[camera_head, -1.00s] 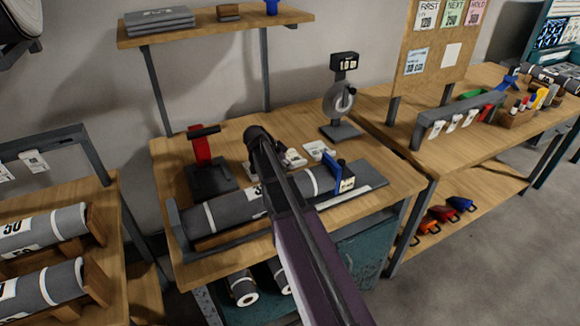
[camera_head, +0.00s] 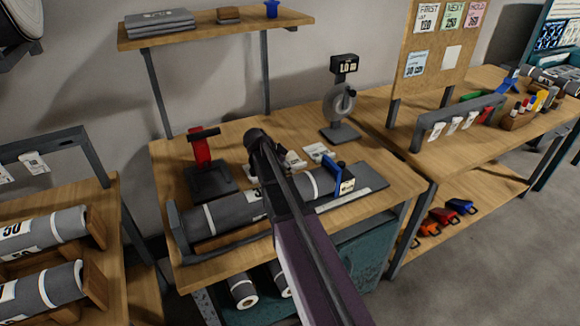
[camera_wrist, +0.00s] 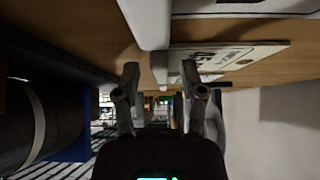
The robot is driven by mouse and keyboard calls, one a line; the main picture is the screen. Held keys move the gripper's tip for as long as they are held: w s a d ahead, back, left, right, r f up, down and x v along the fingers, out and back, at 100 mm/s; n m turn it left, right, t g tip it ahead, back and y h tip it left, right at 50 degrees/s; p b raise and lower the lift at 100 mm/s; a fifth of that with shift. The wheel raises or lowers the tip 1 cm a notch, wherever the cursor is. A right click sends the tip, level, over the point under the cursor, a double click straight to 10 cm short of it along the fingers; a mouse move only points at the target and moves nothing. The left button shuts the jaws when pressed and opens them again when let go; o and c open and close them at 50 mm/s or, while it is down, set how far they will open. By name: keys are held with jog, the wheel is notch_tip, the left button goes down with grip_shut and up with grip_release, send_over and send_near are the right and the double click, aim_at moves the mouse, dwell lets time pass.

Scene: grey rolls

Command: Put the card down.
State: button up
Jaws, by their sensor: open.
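A white card with dark print (camera_wrist: 228,56) lies against the wooden bench top in the wrist view, which shows the bench at the top of the picture. My gripper (camera_wrist: 160,75) is open, with its two fingers apart and nothing clearly held between them. The right fingertip is close to the card; whether they touch I cannot tell. In the head view a pale printed card (camera_head: 318,151) lies on the bench right of my gripper. My arm hides most of the gripper there.
A grey roll (camera_head: 228,211) lies along the bench front, with a blue upright piece (camera_head: 331,180) at its right. A red-handled device (camera_head: 201,150) stands left and a dial stand (camera_head: 340,103) behind. A shelf (camera_head: 215,28) is above.

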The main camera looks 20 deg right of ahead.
jog(key=shift+r, duration=0.2)
jog(key=p+v, duration=0.4)
jog(key=v, duration=0.1)
jog(key=shift+r, duration=0.1)
jog(key=shift+p+v, duration=1.05)
jog(key=shift+v, duration=0.05)
jog(key=shift+a, duration=0.1)
